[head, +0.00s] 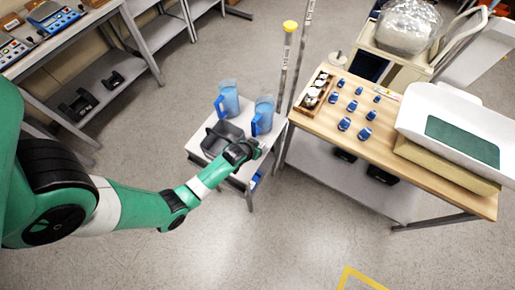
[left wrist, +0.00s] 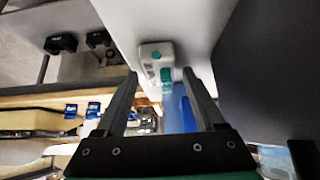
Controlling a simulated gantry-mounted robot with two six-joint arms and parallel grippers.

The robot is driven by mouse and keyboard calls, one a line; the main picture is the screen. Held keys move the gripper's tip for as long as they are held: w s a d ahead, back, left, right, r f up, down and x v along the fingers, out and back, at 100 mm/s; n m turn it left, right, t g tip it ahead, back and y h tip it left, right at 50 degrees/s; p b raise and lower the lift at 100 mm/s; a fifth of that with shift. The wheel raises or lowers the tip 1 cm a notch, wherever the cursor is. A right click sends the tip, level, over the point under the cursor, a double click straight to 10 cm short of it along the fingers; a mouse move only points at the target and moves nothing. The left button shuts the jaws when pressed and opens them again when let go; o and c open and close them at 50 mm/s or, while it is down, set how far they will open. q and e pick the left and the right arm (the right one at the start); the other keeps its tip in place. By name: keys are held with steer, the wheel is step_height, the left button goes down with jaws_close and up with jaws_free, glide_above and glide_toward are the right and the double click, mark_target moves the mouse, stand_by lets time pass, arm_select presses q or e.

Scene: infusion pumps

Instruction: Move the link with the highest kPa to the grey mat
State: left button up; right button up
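My left gripper (head: 254,153) is at the front right edge of a small white side table (head: 200,140). In the left wrist view its two fingers (left wrist: 160,75) are spread apart. A white device with teal buttons (left wrist: 152,56) shows beyond and between the fingertips; I cannot tell whether a finger touches it. It is hidden or too small to make out in the head view. No kPa reading is legible. No clearly grey mat shows; a dark green mat (head: 462,142) lies in a white tray (head: 420,115) at the right. My right gripper is out of view.
Two blue jugs (head: 228,100) (head: 263,116) and a dark tray (head: 222,137) stand on the side table. Poles (head: 285,75) rise beside it. A wooden-topped table (head: 390,160) holds several small blue items (head: 344,124). Devices (head: 52,17) sit on the left bench.

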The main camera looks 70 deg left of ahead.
arm_select(q)
jaws_close()
steer(key=shift+w+d+r, duration=0.2)
steer(key=shift+d+r, duration=0.05)
steer(key=shift+r, duration=0.15)
step_height(320, 180, up, 11)
steer(key=p, duration=1)
steer(key=w+d, duration=1.2)
steer(key=d, duration=0.3)
steer(key=shift+d+f+p, duration=0.15)
steer(key=shift+p, duration=0.2)
